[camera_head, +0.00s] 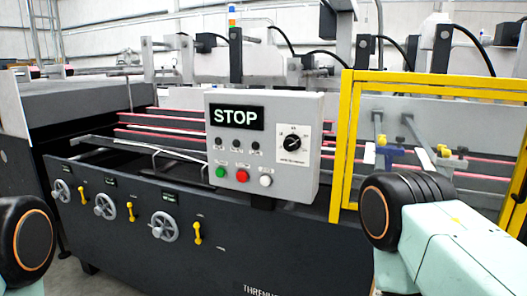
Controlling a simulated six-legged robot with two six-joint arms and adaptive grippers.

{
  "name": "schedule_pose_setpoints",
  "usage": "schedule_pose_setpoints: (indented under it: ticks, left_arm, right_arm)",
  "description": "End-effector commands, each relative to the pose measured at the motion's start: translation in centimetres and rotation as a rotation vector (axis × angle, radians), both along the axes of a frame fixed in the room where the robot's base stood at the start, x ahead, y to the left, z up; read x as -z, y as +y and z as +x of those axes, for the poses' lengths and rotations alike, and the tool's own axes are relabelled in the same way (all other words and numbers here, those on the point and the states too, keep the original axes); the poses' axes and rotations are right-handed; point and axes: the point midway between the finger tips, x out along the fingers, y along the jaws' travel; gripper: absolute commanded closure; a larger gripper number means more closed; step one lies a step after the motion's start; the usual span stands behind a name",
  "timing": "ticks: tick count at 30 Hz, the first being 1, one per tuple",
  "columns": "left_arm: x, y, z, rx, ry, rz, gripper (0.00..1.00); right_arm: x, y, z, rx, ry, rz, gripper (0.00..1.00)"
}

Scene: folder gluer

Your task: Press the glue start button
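A grey control box (312,150) stands in front of the machine at the middle of the view. Its black display (236,117) reads STOP in white letters. Along its lower face sit a green button (220,172), a red button (242,176) and a white button (265,181). The small labels above them are too small to read, so I cannot tell by label which one is glue start. Neither of my grippers shows.
A black selector dial (292,142) is on the box's right side. A yellow guard frame (345,140) rises just right of the box. Grey handwheels (163,226) and yellow handles (197,232) stick out from the dark machine front (120,235). The space before the box's buttons is clear.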

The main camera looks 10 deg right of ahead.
Motion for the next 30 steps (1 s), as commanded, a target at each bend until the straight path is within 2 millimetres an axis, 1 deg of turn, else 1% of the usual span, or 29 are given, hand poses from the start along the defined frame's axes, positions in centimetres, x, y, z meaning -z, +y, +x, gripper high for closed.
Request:
schedule_pose_setpoints:
  ticks: [1,2,15,30]
  left_arm:
    - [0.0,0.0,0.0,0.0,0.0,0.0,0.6]
    - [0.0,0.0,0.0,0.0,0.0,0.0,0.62]
    - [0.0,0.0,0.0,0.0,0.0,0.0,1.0]
    - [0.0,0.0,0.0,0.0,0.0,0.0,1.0]
  right_arm:
    - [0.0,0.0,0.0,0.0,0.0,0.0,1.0]
    - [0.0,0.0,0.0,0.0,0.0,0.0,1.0]
    - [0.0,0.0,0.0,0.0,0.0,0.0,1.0]
    - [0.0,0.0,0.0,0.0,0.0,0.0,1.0]
